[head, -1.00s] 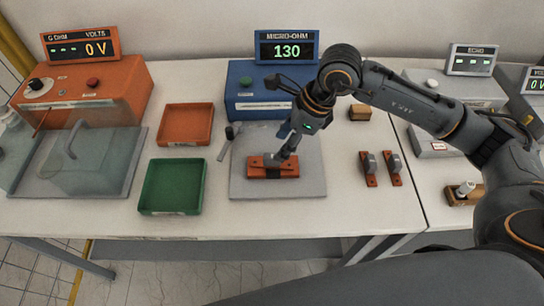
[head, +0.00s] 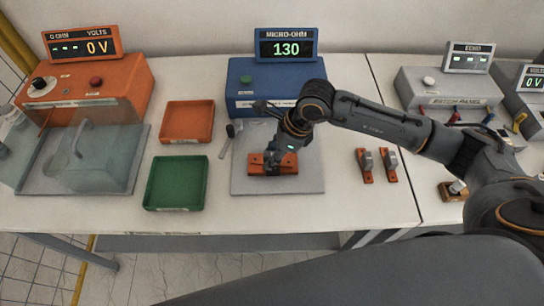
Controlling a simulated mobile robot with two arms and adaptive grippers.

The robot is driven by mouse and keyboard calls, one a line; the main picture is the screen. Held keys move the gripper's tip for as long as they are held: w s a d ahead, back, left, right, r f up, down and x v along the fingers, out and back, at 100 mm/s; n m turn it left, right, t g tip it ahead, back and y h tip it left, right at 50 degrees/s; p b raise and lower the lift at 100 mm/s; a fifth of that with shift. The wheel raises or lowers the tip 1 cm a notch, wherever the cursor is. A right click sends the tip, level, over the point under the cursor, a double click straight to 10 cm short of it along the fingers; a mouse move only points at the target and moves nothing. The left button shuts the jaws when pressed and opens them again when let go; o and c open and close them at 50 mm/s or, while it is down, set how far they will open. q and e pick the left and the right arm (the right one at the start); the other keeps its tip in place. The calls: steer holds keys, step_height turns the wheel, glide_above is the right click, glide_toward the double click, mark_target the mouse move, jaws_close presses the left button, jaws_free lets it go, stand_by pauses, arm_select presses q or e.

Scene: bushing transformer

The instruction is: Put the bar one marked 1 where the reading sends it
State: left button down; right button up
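A copper-coloured bar (head: 256,165) lies on the grey plate (head: 305,183) in front of the blue micro-ohm meter (head: 239,74). No number on the bar can be read. The meter display (head: 286,48) shows 130. My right gripper (head: 273,168) reaches down from the upper right to the middle of the bar. Its fingers overlap the bar and hide part of it; I cannot tell whether they are closed on it. An orange tray (head: 187,142) and a green tray (head: 176,205) stand empty left of the plate, their labels too small to read. My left gripper is out of view.
Two more copper-coloured pieces with grey tops (head: 364,178) stand right of the plate. A black-handled lever (head: 230,130) is at the plate's left edge. An orange voltage tester (head: 128,82) and a clear cover (head: 85,165) fill the left side. Grey instruments (head: 418,92) stand right.

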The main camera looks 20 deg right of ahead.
jaws_close()
steer(key=shift+w+r, duration=0.1)
